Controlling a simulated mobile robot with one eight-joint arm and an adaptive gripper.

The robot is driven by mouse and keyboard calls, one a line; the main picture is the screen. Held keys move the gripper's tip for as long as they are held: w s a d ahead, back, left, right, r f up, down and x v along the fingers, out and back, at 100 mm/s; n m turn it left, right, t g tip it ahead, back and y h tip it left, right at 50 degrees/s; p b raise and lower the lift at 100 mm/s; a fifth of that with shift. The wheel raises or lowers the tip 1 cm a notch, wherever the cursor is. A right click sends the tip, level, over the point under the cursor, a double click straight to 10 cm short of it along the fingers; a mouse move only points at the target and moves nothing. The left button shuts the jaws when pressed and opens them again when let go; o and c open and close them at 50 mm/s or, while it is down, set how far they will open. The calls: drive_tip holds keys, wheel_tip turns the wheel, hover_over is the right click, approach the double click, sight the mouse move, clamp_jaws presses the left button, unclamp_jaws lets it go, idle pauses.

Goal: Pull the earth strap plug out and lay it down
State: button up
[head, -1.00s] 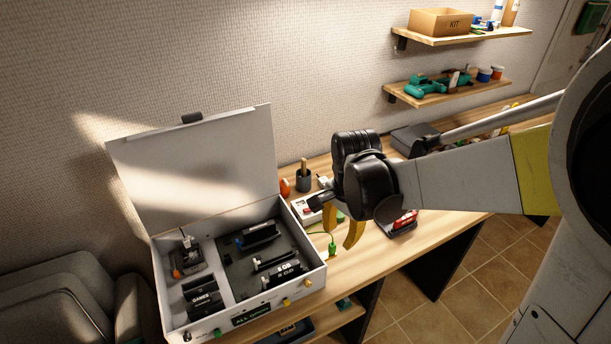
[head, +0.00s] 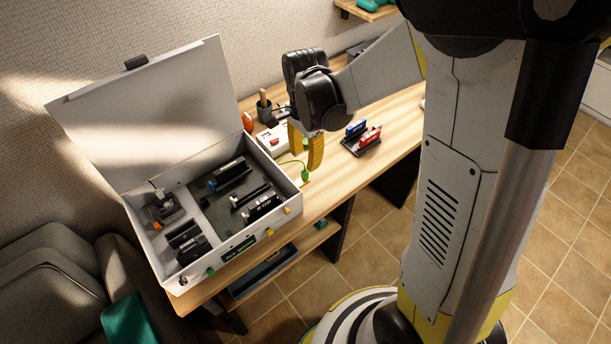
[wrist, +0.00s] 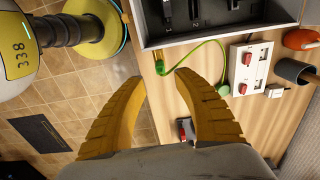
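The green earth strap plug (head: 306,174) stands at the desk's front edge, with brass-coloured metal at its base. Its thin green cable curves back between the case and a white switch box. In the wrist view the plug (wrist: 160,67) and the looping cable (wrist: 190,50) show beyond my fingertips. My gripper (head: 306,150) has yellow fingers that are spread apart and empty. It hangs close to the plug; in the wrist view my gripper (wrist: 158,80) has the plug in line with the gap, nearer the right finger. I cannot tell whether a finger touches it.
An open white case (head: 285,235) with dark modules stands left of the plug. The white switch box (head: 272,139) and a dark cup (head: 264,111) stand behind. A dark tray (head: 362,147) with blue and red items lies to the right. The wooden desktop (head: 395,120) has bare space there.

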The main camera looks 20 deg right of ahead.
sight(305, 171)
wheel_tip(305, 171, down, 8)
drive_tip(key=b, duration=0.6)
drive_tip(key=shift+r, duration=0.1)
idle(1.0)
clamp_jaws()
drive_tip(key=shift+r, duration=0.1)
drive_tip(key=shift+r+p, duration=2.15)
drive_tip(key=shift+r, duration=0.8)
